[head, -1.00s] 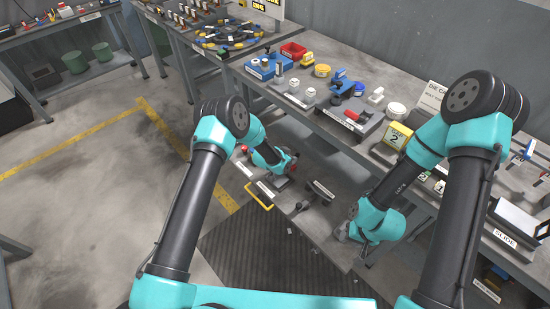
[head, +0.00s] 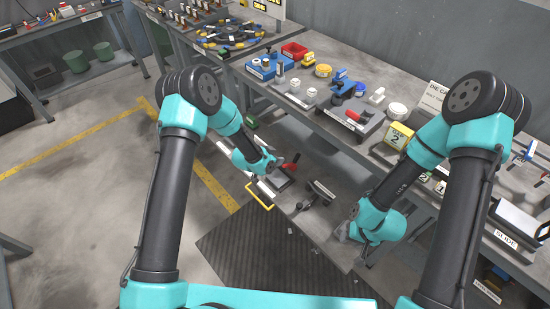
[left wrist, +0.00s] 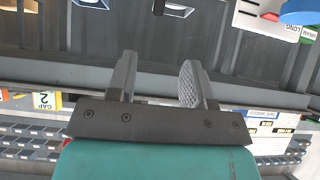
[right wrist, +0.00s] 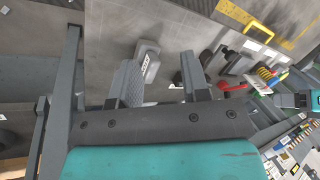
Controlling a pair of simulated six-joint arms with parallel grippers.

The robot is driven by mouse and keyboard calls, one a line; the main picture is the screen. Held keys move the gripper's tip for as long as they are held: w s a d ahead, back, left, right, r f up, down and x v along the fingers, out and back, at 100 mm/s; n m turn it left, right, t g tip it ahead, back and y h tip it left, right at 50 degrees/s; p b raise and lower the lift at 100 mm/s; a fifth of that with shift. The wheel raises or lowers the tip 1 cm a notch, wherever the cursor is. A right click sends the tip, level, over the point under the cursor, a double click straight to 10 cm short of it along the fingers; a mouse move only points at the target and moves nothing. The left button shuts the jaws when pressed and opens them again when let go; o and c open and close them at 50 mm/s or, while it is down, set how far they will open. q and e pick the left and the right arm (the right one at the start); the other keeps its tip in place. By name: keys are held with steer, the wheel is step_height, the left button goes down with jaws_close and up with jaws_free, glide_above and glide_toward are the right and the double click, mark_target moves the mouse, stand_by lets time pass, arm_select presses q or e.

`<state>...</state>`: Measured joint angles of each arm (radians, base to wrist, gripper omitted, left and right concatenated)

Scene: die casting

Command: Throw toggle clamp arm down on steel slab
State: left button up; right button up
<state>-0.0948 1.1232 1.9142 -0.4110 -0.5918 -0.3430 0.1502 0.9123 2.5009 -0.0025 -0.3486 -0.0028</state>
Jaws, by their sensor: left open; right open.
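A red handle (head: 291,162), apparently the toggle clamp's, stands beside my left gripper (head: 272,166) on the low front surface; it also shows in the right wrist view (right wrist: 233,87). Whether its arm is up or down is too small to tell. The left gripper is open, with nothing between its fingers in the left wrist view (left wrist: 158,80). My right gripper (head: 345,232) is open and empty near the right end of that surface; its fingers show in the right wrist view (right wrist: 160,82). I cannot pick out the steel slab with certainty.
A black-knobbed fixture (head: 318,193) stands between the two grippers. A yellow handle (head: 260,195) lies at the surface's front edge. The bench behind holds a grey block with a red part (head: 352,115), a blue tray (head: 268,66) and a yellow box marked 2 (head: 397,135).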

steer(key=shift+c, duration=0.2)
